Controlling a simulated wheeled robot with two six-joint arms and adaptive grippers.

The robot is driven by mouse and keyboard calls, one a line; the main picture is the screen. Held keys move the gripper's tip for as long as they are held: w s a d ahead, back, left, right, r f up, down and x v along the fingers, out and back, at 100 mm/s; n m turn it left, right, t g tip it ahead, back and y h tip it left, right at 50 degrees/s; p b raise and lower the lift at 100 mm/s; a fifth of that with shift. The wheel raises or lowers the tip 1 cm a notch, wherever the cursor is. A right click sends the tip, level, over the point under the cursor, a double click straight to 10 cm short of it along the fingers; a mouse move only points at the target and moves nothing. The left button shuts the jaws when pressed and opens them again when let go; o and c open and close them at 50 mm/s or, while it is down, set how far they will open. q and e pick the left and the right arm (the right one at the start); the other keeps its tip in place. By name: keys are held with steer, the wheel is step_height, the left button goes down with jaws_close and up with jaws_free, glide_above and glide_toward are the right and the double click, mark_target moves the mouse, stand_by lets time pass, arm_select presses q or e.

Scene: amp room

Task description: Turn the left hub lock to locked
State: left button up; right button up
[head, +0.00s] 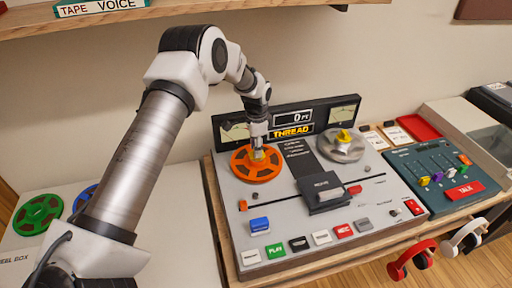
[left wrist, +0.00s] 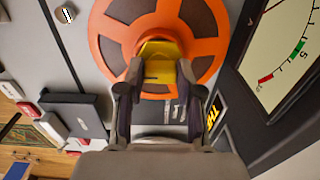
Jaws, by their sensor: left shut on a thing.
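The left hub lock (left wrist: 158,68) is a yellow knob at the centre of an orange reel (head: 257,172) on the left side of the tape deck (head: 298,210). My left gripper (head: 257,150) comes down over it from above. In the left wrist view the gripper (left wrist: 160,90) has its two fingers on either side of the yellow knob and is shut on it. The fingers hide part of the knob. A second yellow hub lock (head: 343,136) sits on the silver right reel (head: 343,147). My right gripper is not in view.
A display panel (head: 290,118) reading "0 FT" and "THREAD" stands close behind the reels. A dark head block (head: 324,192) sits at the deck's middle. Buttons line the front edge. A blue mixer (head: 440,175) stands right; green (head: 38,214) and blue reels lie left.

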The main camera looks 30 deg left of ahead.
arm_select(q)
steer(key=shift+s+f, duration=0.15)
steer(key=shift+f, duration=0.1)
jaws_close()
steer(key=o, duration=1.1)
jaws_free()
steer(key=shift+d, duration=0.1)
steer(key=shift+c, duration=0.2)
steer(key=shift+o, duration=0.4)
steer(key=shift+w, duration=0.25)
step_height(320, 180, up, 12)
